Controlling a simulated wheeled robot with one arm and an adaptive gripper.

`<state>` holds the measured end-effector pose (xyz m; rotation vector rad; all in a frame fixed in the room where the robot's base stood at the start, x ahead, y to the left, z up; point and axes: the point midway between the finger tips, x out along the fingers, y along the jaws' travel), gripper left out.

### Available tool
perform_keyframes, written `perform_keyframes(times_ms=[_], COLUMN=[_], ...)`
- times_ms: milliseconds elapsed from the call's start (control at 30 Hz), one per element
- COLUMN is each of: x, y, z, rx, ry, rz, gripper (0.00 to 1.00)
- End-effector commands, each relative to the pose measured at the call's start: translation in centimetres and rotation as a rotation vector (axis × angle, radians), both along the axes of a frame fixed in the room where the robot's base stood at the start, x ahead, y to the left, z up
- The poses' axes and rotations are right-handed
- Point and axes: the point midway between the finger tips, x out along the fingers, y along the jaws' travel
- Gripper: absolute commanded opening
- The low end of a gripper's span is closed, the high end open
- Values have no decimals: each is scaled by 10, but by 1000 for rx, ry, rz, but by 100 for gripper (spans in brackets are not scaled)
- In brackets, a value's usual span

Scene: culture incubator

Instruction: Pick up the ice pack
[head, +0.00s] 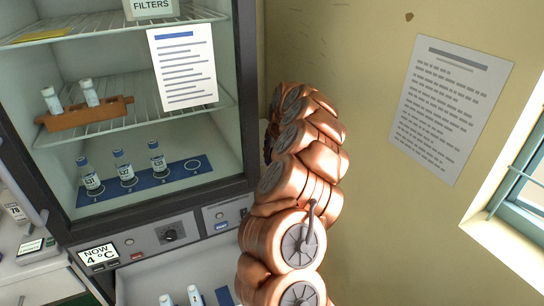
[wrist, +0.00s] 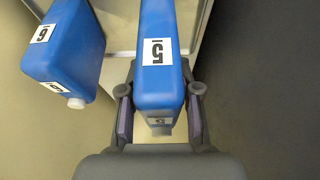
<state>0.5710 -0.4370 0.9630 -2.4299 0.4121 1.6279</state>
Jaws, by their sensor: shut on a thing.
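In the wrist view, a blue ice pack (wrist: 158,62) with a white label reading 5 sits between the two fingers of my gripper (wrist: 160,118). The gripper is shut on its near end. A second blue ice pack (wrist: 62,58), labelled 6 and with a white cap, is to the left of the held one, outside the fingers. In the head view, my gripper and both ice packs are not visible; my copper-coloured arm fills the middle.
A cabinet (head: 243,95) stands at the left, holding wire shelves, an orange rack (head: 85,115) of vials and a blue mat (head: 190,175) with several vials. A wall notice (head: 450,105) and window (head: 520,190) are at the right.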

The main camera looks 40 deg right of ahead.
Motion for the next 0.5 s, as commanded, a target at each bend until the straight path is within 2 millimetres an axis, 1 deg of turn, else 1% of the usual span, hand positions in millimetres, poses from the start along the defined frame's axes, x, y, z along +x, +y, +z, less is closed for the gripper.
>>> perform_keyframes(times_ms=[267, 500], x=[-15, -40], y=[11, 27], z=[2, 4], rx=[0, -3], ry=[-4, -4], rz=[3, 3], gripper=[0, 0])
